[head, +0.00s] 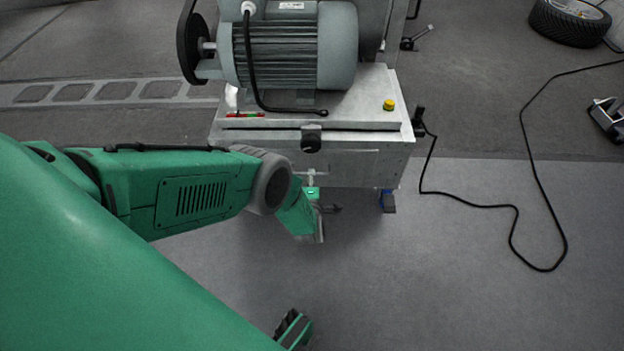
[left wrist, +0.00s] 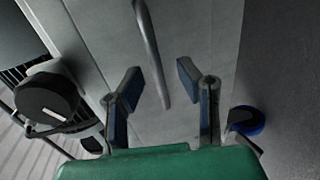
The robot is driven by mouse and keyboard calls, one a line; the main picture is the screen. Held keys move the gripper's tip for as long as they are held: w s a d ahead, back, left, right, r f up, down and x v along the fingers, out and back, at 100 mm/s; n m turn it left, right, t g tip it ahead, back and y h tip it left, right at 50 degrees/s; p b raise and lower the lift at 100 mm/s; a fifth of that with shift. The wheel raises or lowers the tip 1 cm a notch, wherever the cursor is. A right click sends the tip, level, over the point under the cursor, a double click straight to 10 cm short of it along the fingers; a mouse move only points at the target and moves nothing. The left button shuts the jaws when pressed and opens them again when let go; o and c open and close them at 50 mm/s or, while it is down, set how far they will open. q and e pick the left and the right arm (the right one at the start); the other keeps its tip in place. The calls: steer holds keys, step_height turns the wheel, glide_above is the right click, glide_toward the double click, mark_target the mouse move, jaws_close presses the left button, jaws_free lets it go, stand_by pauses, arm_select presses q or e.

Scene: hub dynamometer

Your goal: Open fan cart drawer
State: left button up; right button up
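The fan cart (head: 385,150) stands ahead, with a grey motor on its top. Its pale metal front panel (left wrist: 100,35) fills much of the left wrist view. A metal bar handle (left wrist: 150,45) runs down from the top of that view, its lower end between the fingers. My left gripper (left wrist: 160,78) is open, with one finger on either side of the bar and gaps to both. In the head view my left gripper (head: 322,209) is small and partly hidden by its own wrist, low at the cart's front.
A black knob (head: 311,138) sits on the cart front above my left gripper. A blue caster (head: 387,200) stands under the cart's right corner. A black cable (head: 520,210) loops over the floor at right. A tyre (head: 570,22) lies at the upper right.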

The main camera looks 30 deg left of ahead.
arm_select(q)
steer(key=shift+b+x, duration=0.45)
steer(key=shift+x, duration=0.65)
steer(key=shift+w+r, duration=0.1)
steer(key=shift+w, duration=0.2)
jaws_close()
steer(key=shift+s, duration=0.15)
